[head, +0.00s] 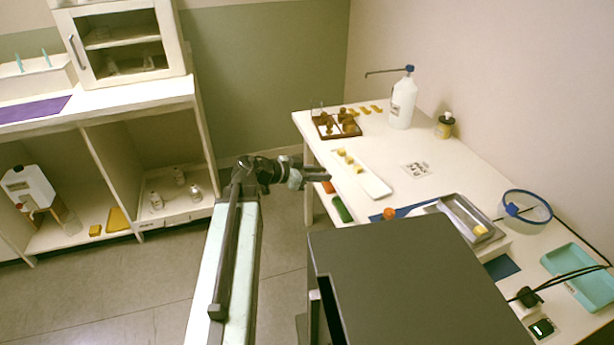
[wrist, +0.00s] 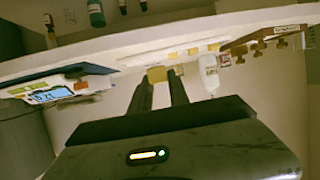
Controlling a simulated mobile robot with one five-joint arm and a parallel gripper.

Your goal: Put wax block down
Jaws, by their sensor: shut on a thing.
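My gripper (head: 322,173) is at the left edge of the white table (head: 440,185) in the head view. In the wrist view my gripper (wrist: 160,82) is shut on a yellow wax block (wrist: 157,74), which sits between the fingertips. I cannot make out the held block in the head view. A long white tray (head: 376,187) lies on the table just right of the gripper, with a few yellow wax blocks (head: 348,159) in a row at its far part. The wrist view also shows these blocks (wrist: 193,51), tilted. I cannot tell whether the held block touches anything.
A brown wooden rack (head: 324,130) and a white pump bottle (head: 402,103) stand at the back. A small amber bottle (head: 445,128) is farther right. A metal tray (head: 468,218) and a blue-rimmed ring (head: 526,192) lie nearer. The tray's near part is bare.

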